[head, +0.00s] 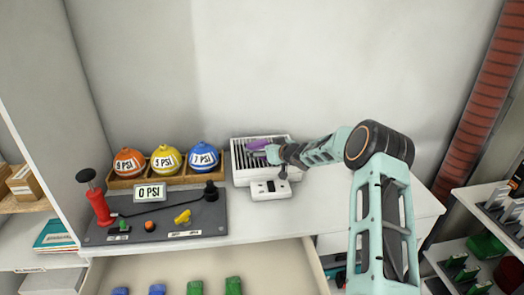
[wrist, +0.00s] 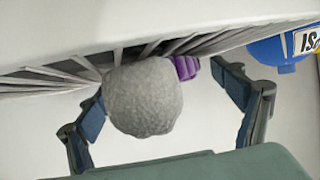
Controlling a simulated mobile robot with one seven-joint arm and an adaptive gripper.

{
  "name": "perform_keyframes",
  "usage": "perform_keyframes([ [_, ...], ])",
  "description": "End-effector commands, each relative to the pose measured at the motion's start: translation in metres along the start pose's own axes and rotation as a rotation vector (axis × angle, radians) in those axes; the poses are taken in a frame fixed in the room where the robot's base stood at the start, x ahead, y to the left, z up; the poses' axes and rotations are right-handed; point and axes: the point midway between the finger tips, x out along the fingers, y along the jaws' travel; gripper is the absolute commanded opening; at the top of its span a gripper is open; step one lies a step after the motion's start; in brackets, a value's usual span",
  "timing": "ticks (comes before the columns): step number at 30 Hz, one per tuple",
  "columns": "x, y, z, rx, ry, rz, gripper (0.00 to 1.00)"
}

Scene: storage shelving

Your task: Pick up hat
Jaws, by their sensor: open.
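A grey, rounded, lumpy thing (wrist: 145,97), perhaps part of the hat, fills the space between my fingers in the wrist view. A small purple piece (wrist: 185,67) shows just behind it, near the right fingertip. In the head view a purple thing (head: 257,144) lies on the white slatted device (head: 240,165); I cannot tell whether it is all one hat. My gripper (head: 271,153) is at the device's right side, close to the purple thing. Its fingers are apart on both sides of the grey thing, with a gap showing at the right.
Orange (head: 129,162), yellow (head: 166,159) and blue (head: 203,156) balls with PSI labels sit in a wooden tray left of the device. A dark board (head: 150,228) with a red pump (head: 100,207) lies in front. A drawer (head: 255,268) stands open below.

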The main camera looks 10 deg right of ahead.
Motion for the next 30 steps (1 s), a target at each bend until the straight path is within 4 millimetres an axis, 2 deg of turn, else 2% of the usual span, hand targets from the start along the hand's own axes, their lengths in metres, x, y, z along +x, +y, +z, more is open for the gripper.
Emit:
perform_keyframes([
  [4, 0.000, 0.000, 0.000, 0.000, 0.000, 0.000, 0.86],
  [17, -0.001, 0.001, -0.001, 0.000, 0.001, 0.001, 0.39],
  [25, -0.001, 0.001, -0.003, -0.001, 0.001, 0.001, 0.38],
  [30, -0.007, 0.001, -0.016, -0.002, 0.003, 0.001, 0.38],
])
